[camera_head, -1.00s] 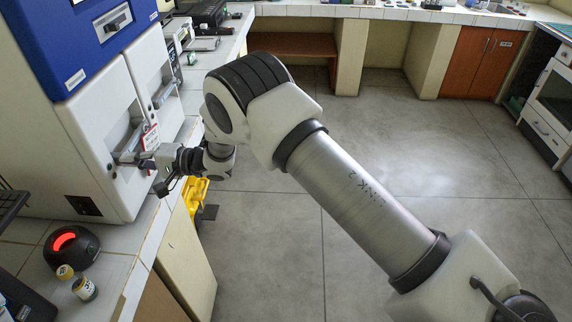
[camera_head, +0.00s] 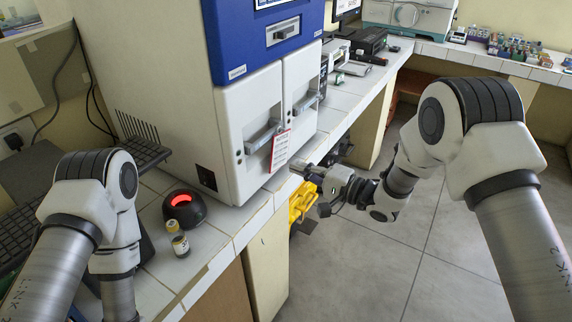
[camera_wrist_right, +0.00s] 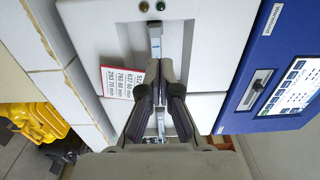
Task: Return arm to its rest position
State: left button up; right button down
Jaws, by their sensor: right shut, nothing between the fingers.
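My right gripper (camera_head: 306,170) is shut and empty in the head view, low in front of the incubator's right side. In the right wrist view its dark fingers (camera_wrist_right: 168,78) meet at the tips, in front of a metal door handle (camera_wrist_right: 156,42); I cannot tell how far apart they are. The white and blue incubator (camera_head: 240,105) stands on the counter, its two white doors looking shut. A printed tag (camera_head: 281,149) hangs by the handles. My left arm (camera_head: 95,215) is folded at the left; its gripper is out of the frame.
A black dome with a red light (camera_head: 184,209) and a small capped vial (camera_head: 180,245) stand on the tiled counter (camera_head: 225,224) beside the incubator. A yellow object (camera_head: 301,203) is below the counter edge. Open grey floor (camera_head: 400,270) lies right of the counter.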

jog(key=s+d+f+m+g+h, duration=0.1)
jog(key=s+d+f+h, duration=0.2)
jog(key=s+f, duration=0.45)
jog(key=s+d+f+m+h, duration=0.2)
jog(key=s+d+f+h, duration=0.15)
jog(key=f, duration=0.65)
jog(key=s+d+f+m+g+h, duration=0.1)
jog(key=s+d+f+h, duration=0.15)
jog(key=s+f, duration=0.45)
jog(key=s+d+f+n+g+h, duration=0.3)
jog(key=s+d+n+g, duration=0.1)
jog(key=s, duration=0.6)
jog(key=s+d+f+n+g+h, duration=0.3)
jog(key=s+d+n, duration=0.3)
jog(key=s, duration=0.5)
jog(key=shift+s+d+g, duration=0.2)
jog(key=shift+g, duration=0.3)
